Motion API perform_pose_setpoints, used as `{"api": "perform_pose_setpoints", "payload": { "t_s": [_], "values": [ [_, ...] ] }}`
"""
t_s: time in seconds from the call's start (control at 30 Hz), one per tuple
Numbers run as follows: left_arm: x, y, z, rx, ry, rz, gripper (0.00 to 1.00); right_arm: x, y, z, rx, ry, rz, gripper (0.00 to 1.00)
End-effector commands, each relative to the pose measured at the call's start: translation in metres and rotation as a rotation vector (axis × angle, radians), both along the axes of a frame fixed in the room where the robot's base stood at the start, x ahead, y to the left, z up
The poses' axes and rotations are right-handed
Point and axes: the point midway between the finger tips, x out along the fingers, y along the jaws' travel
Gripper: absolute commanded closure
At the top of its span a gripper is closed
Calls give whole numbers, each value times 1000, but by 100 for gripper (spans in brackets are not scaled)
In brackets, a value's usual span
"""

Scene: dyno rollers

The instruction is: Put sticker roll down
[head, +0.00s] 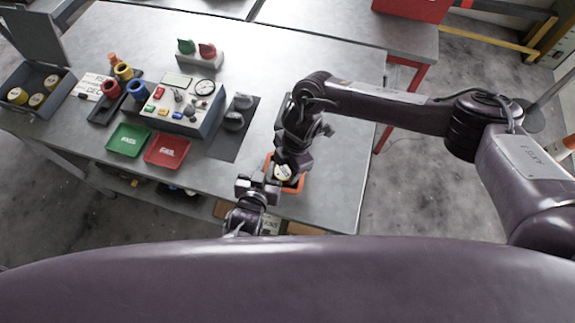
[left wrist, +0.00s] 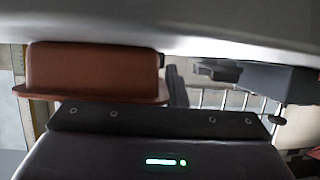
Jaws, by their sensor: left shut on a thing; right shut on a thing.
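A pale round roll with dark marks, which looks like the sticker roll (head: 282,173), is at an orange tray (head: 297,187) near the table's front edge. My right gripper (head: 289,161) reaches down from above and is shut at the roll, partly covering it. Whether the roll touches the tray floor I cannot tell. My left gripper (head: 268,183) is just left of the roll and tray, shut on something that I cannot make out. The left wrist view shows a brown-orange box shape with a rim, likely the tray (left wrist: 95,65), close to the dark gripper body.
Left on the table (head: 325,200) stand a control box (head: 190,105), a green tray (head: 128,140), a red tray (head: 167,150) and an open grey case (head: 40,95) with yellow rolls. A dark mat (head: 228,145) lies left of my right arm. The table's right part is clear.

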Motion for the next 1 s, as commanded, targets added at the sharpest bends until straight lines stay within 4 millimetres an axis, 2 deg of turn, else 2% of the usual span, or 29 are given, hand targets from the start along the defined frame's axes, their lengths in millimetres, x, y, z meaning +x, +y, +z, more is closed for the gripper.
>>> {"api": "perform_pose_setpoints", "payload": {
  "t_s": [0.03,0.07,0.2,0.43,0.57,1.0],
  "values": [
    [-1,0,-2,3,3,-1,100,0,0,-2,0,2,-1,70],
    [-1,0,-2,3,3,-1,100,0,0,-2,1,0,0,46],
    [-1,0,-2,3,3,-1,100,0,0,-1,0,0,0,28],
    [-1,0,-2,2,4,-2,100,1,0,0,1,-2,-1,28],
    [-1,0,-2,3,5,-2,100,3,-1,11,2,-4,-2,28],
    [-1,1,-2,4,5,-1,100,10,-16,97,2,-4,0,28]
  ]
}}
